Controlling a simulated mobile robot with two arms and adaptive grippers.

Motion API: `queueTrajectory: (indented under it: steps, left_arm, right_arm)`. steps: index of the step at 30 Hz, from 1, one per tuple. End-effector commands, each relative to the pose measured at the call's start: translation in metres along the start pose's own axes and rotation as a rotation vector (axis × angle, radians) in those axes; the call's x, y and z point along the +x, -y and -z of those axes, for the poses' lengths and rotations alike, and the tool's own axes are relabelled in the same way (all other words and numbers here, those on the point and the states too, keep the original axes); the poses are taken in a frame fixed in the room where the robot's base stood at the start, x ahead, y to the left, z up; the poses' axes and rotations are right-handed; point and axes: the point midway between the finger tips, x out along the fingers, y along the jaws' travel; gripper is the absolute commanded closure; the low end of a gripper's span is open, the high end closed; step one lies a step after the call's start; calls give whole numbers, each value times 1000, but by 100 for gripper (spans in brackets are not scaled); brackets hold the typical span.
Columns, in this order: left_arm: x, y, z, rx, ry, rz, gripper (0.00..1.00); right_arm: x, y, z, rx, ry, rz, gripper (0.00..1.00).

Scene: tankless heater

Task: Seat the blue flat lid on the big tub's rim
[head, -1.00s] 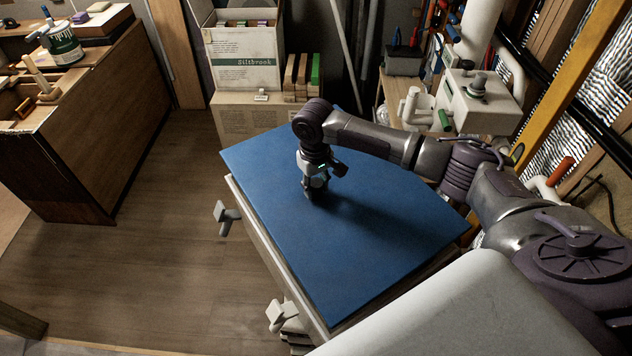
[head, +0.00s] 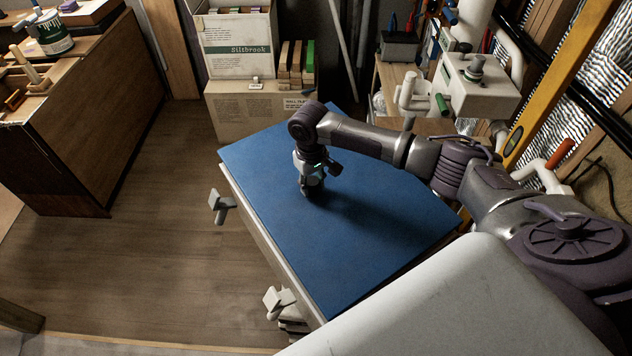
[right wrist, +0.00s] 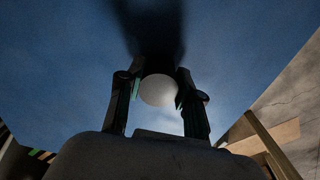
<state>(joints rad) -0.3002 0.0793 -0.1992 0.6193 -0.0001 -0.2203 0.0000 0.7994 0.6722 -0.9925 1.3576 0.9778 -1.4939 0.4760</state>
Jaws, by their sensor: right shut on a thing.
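The blue flat lid (head: 290,240) lies over the top of the big tub (head: 262,245) in the head view and hides nearly all of its rim. Only the tub's pale left side shows below the lid's edge; I cannot tell whether the lid touches the rim all round. My right gripper (head: 309,190) points down at the middle of the lid. In the right wrist view its fingers (right wrist: 158,90) are shut on a pale round knob (right wrist: 158,91) on the lid, whose blue surface (right wrist: 60,65) fills much of that view. My left gripper is not in view.
Two grey clamp-like handles (head: 221,206) (head: 277,300) stick out from the tub's left side. A cardboard box (head: 240,112) stands just behind the tub. White pipes and a heater unit (head: 478,85) are at the right. The wooden floor (head: 150,250) on the left is clear.

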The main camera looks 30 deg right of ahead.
Motion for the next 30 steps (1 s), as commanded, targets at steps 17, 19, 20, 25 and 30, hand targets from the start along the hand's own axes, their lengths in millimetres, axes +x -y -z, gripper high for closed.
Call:
queueTrajectory:
  steps: [17,19,20,25,30]
  left_arm:
    - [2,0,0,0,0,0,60]
    - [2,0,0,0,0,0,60]
    - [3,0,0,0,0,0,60]
    - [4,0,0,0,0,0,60]
    - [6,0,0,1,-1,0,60]
  right_arm:
    - [7,0,1,0,-1,0,100]
    - [10,0,0,0,-1,0,100]
    - [11,0,0,0,-1,0,100]
    - [18,0,0,0,-1,1,100]
    - [24,1,1,0,-2,0,100]
